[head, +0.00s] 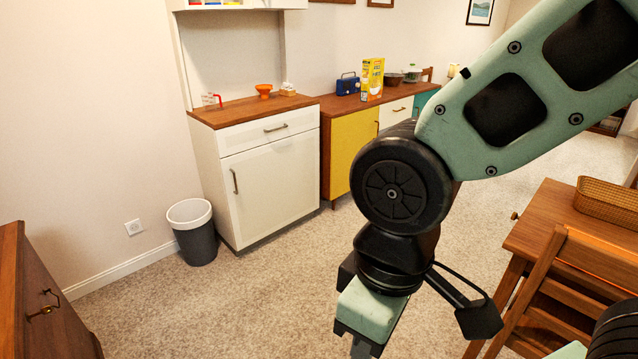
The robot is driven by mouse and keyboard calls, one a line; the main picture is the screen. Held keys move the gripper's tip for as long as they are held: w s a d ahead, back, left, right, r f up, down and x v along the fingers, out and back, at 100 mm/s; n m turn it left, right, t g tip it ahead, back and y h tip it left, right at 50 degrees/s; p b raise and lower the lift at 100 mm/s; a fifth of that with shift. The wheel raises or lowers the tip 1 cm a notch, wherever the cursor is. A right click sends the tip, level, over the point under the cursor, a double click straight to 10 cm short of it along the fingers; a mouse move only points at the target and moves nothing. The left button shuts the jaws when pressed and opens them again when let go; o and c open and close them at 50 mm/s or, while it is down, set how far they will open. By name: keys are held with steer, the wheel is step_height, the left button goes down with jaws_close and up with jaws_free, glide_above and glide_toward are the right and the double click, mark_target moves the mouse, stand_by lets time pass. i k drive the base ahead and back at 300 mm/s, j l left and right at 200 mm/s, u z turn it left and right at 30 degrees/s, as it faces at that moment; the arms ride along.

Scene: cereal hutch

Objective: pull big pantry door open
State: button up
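The white hutch (208,165) stands against the wall, left of centre.
A grey bin (194,240) stands just left of the hutch. A sideboard with a yellow door (350,146) adjoins it on the right. A wooden chest (38,300) is at the left edge; a table (560,222) and chair (560,290) are at right. Carpet before the hutch is clear.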

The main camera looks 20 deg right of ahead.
mark_target(268, 186)
steer(key=i+l+u, duration=0.1)
steer(key=i+u, duration=0.15)
steer(key=i, duration=2.15)
